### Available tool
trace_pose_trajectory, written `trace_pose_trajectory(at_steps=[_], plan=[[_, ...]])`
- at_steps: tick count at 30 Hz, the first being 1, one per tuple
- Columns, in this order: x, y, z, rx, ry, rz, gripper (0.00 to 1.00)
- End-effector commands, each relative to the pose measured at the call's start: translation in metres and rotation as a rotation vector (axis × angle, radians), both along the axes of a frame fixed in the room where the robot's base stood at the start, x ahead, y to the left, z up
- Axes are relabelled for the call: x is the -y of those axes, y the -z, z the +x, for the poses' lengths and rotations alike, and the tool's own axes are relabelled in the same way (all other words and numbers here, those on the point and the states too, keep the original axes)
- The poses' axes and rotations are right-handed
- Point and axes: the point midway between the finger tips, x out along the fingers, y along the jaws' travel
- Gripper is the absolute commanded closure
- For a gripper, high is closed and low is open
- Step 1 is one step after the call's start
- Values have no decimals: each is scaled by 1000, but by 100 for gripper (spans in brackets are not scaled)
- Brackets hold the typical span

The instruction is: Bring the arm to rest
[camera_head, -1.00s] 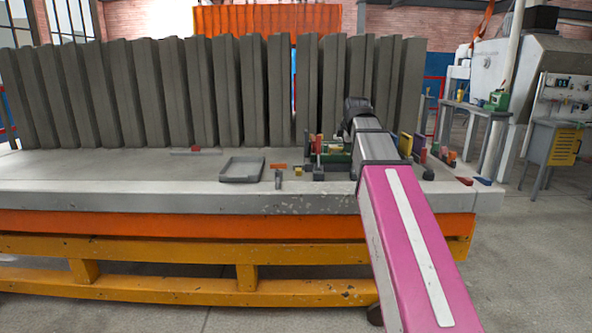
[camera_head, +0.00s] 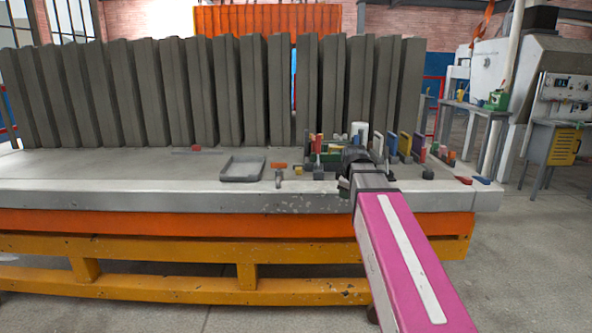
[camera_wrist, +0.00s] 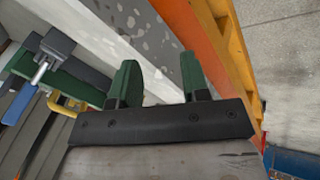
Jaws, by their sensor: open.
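My gripper is in the wrist view (camera_wrist: 158,80), its two green fingers apart with nothing between them. Beyond the fingers lie the pale edge of the bench, its orange side and the floor. In the head view my pink arm reaches up from the lower right to the right part of the bench (camera_head: 120,197). Its dark wrist end is bent over near the front edge, beside the group of small tools. My fingers are too small there to make out clearly.
Clamp-like tools with coloured handles (camera_head: 392,144) stand on the bench near my wrist; a tool with a metal rod (camera_wrist: 42,72) is left of my fingers. A grey tray (camera_head: 242,169) lies farther left. Grey upright panels (camera_head: 180,92) line the back. Floor in front looks clear.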

Motion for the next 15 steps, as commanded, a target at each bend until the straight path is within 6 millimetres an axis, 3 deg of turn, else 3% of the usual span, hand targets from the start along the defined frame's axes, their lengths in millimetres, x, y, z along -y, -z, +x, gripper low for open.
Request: trace_pose_trajectory(at_steps=[3, 15], plan=[[0, 47, -19, -62, 116, 56, 58], [2, 180, -91, -250, 541, 198, 58]])
